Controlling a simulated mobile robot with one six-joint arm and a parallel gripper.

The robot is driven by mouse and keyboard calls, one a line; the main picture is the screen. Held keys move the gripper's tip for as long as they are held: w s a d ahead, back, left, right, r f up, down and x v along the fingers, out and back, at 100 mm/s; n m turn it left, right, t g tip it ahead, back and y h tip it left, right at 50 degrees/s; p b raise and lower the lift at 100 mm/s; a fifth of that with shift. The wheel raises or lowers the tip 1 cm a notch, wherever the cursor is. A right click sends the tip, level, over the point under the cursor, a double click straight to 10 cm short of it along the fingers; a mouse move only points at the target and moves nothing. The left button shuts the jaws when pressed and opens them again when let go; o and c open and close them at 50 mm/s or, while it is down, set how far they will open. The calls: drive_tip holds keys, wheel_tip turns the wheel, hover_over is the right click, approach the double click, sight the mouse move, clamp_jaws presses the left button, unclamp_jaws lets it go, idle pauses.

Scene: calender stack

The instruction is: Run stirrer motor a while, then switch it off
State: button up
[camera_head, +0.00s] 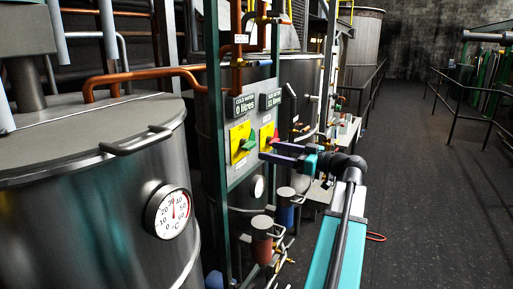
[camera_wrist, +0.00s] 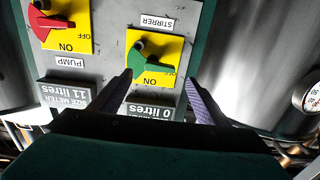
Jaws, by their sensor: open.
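The stirrer switch is a green knob (camera_wrist: 146,63) on a yellow plate (camera_wrist: 172,50), under a STIRRER label in the upside-down wrist view. In the head view the green knob (camera_head: 249,144) is on the left yellow plate. My gripper (camera_wrist: 160,77) is open and empty, its dark fingers spread to either side of the lower part of the stirrer plate. They seem apart from the knob. In the head view my gripper (camera_head: 265,150) reaches left toward the panel. An ON mark shows by the knob; I cannot tell which setting it is at.
A red PUMP knob (camera_wrist: 50,26) on its own yellow plate is beside the stirrer switch. Meter signs read 0 litres (camera_head: 244,104) and 11 litres. A steel tank with a dial gauge (camera_head: 168,212) stands at the left. The floor (camera_head: 430,200) at the right is clear.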

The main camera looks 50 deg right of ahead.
sight(252, 147)
drive_tip(key=shift+p+x, duration=0.75)
drive_tip(key=shift+x, duration=2.35)
